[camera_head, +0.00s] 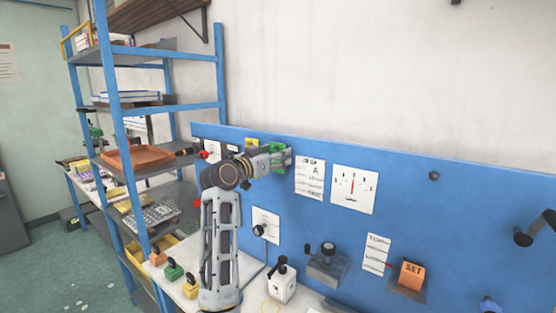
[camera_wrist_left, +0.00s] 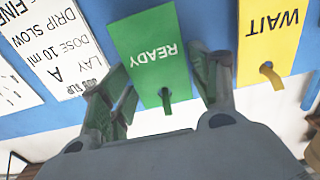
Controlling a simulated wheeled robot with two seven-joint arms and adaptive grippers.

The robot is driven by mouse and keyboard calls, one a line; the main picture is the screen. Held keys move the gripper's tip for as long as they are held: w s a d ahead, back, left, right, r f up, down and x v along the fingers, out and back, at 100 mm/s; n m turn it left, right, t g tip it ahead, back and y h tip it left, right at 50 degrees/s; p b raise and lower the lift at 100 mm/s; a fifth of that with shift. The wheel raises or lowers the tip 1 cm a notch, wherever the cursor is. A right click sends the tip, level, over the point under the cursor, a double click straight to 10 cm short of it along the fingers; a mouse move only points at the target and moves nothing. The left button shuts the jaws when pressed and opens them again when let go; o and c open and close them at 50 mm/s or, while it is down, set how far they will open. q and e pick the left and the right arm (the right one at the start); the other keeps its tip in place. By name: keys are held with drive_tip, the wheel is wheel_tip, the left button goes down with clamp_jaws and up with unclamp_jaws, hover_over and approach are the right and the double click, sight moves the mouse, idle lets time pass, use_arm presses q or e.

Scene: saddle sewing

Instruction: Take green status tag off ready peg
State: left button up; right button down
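The green tag marked READY (camera_wrist_left: 150,55) hangs on the blue board in the left wrist view, where it appears upside down. A small hook-like peg (camera_wrist_left: 166,98) shows at its slot. My left gripper (camera_wrist_left: 165,85) is open, with one finger on each side of the tag and a visible gap to it on the right. Contact at the left finger is unclear. In the head view my left gripper (camera_head: 278,156) reaches the board at a green patch, and the tag is mostly hidden there. My right gripper is not in view.
A yellow WAIT tag (camera_wrist_left: 272,35) hangs close beside the green one. A white printed sheet (camera_head: 310,178) and a dial card (camera_head: 353,189) are on the blue board (camera_head: 450,205). Blue shelving (camera_head: 115,110) stands left. A white block with a black knob (camera_head: 282,285) stands below.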

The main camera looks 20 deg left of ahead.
use_arm(q)
drive_tip(key=c, duration=0.4)
drive_tip(key=shift+s+a+r+p, duration=0.1)
drive_tip(key=shift+s+r+p, duration=0.1)
drive_tip(key=shift+r+p, duration=0.1)
drive_tip(key=shift+s, duration=0.1)
idle(0.4)
drive_tip(key=shift+s+a+r, duration=0.15)
drive_tip(key=shift+s+a, duration=0.05)
drive_tip(key=shift+s, duration=0.1)
drive_tip(key=shift+s, duration=0.3)
drive_tip(key=shift+s+a+r, duration=0.2)
drive_tip(key=shift+s+a, duration=0.05)
drive_tip(key=shift+s, duration=0.35)
drive_tip(key=shift+s+a, duration=0.1)
drive_tip(key=shift+s, duration=0.15)
idle(0.5)
